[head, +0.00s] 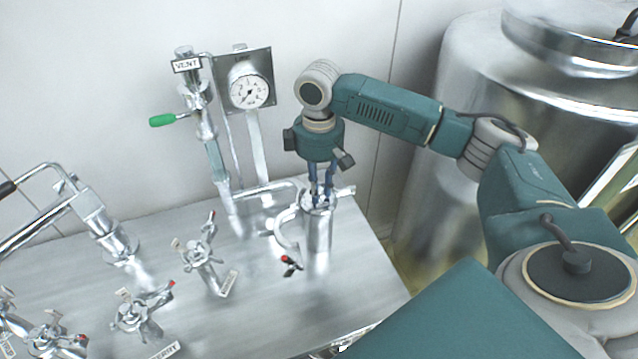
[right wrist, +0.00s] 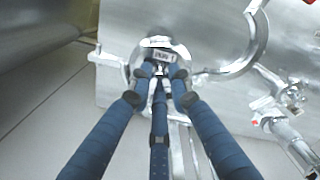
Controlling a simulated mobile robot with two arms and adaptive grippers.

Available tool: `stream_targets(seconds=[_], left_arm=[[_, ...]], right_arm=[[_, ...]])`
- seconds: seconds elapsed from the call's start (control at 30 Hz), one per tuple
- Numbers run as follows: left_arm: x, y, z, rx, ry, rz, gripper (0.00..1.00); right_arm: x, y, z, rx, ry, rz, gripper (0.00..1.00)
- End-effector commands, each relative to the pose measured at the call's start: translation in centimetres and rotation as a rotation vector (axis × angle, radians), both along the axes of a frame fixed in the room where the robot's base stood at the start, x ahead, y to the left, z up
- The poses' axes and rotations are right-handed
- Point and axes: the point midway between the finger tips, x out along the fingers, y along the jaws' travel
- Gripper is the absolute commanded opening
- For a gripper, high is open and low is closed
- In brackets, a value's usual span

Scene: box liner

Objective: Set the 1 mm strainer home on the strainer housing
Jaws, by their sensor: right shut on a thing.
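The strainer housing (head: 318,232) is an upright shiny metal cylinder near the right end of the steel bench. My right gripper (head: 319,196) points straight down at its mouth, with blue fingers. In the right wrist view the fingers (right wrist: 160,82) close together on the strainer (right wrist: 158,42), whose small pale label is too blurred to read surely. The strainer's lower part is hidden, and I cannot tell whether it is fully seated in the housing. My left gripper is not in view.
A curved metal clamp (head: 285,228) hangs open at the housing's left side. A pressure gauge (head: 249,90) and a vent valve with a green handle (head: 163,120) stand behind. Several valves (head: 203,253) fill the bench's left. A large steel tank (head: 460,110) stands right.

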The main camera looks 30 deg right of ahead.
Motion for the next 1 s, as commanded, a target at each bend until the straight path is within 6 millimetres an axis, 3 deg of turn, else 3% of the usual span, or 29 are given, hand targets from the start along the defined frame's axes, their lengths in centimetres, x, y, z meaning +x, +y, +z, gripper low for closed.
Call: stream_targets(seconds=[0.8, 0.83, 0.9, 0.93, 1.0], left_arm=[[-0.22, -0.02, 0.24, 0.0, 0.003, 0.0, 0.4], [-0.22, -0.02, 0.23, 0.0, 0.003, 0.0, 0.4], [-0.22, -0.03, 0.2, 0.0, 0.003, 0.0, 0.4], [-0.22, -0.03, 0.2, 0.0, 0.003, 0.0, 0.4], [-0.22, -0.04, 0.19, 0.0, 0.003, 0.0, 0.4]], right_arm=[[0.03, 0.04, -0.4, 0.002, -0.001, 0.0, 0.0], [0.05, 0.04, -0.43, 0.001, -0.002, 0.0, 0.2], [0.05, 0.04, -0.43, 0.001, -0.002, 0.0, 0.34], [0.05, 0.04, -0.44, 0.001, -0.002, 0.0, 0.4], [0.03, 0.03, -0.46, 0.001, -0.001, 0.0, 0.4]])
